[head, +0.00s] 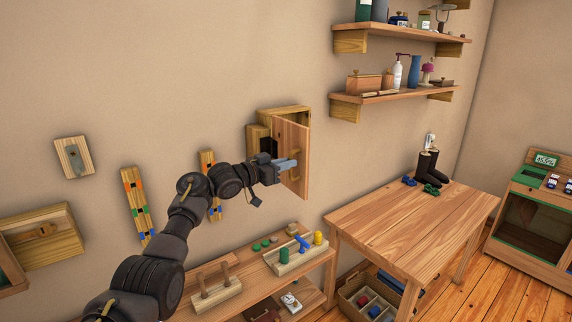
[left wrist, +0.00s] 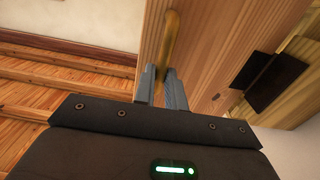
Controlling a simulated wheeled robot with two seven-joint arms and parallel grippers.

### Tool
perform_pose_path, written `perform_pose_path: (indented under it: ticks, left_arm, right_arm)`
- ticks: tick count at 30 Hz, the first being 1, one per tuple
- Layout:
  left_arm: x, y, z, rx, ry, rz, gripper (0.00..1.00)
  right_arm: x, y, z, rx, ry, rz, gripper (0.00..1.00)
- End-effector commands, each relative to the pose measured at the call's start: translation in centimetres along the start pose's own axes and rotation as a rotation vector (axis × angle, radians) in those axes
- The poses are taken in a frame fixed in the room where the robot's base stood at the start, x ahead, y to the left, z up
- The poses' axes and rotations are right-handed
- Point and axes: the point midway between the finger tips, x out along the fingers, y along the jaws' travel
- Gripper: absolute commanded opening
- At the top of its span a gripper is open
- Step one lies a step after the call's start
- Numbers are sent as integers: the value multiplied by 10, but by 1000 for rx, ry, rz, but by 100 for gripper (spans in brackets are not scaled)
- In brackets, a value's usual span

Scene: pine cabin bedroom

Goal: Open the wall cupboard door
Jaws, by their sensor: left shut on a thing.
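The wooden wall cupboard (head: 284,111) hangs on the beige wall at the middle of the head view. Its door (head: 303,138) stands swung out from the body, leaving a gap at the left. The brass bar handle (left wrist: 172,40) is on the door's face; in the head view it is partly hidden by my gripper. My left gripper (head: 290,164) is shut on the handle, and the left wrist view shows its fingers (left wrist: 160,80) on either side of the bar's lower end. My right gripper is in neither view.
Two wall shelves (head: 393,95) with bottles and jars hang to the right. A wooden table (head: 400,225) with dark boots (head: 427,168) stands below them. A low bench (head: 250,290) with peg toys is under the cupboard.

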Motion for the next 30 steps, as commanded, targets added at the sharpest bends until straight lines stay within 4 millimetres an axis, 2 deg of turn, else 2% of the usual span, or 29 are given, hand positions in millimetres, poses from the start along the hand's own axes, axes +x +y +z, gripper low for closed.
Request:
perform_pose_path:
  ticks: [1,2,6,14,19,23,30]
  left_arm:
    - [-2,-6,-6,1,9,-14,0]
    - [-2,-6,-6,1,9,-14,15]
    - [-1,-4,-5,1,8,-10,33]
    - [2,-1,-3,1,5,-2,34]
    - [-6,-1,-1,0,6,-1,34]
    - [-22,-1,1,4,6,-3,34]
    - [-68,-3,2,4,5,-6,34]
  right_arm:
    - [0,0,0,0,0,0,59]
    - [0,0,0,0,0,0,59]
    - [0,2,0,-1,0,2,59]
    - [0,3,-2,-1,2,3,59]
    - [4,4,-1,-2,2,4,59]
    - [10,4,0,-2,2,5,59]
    - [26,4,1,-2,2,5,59]
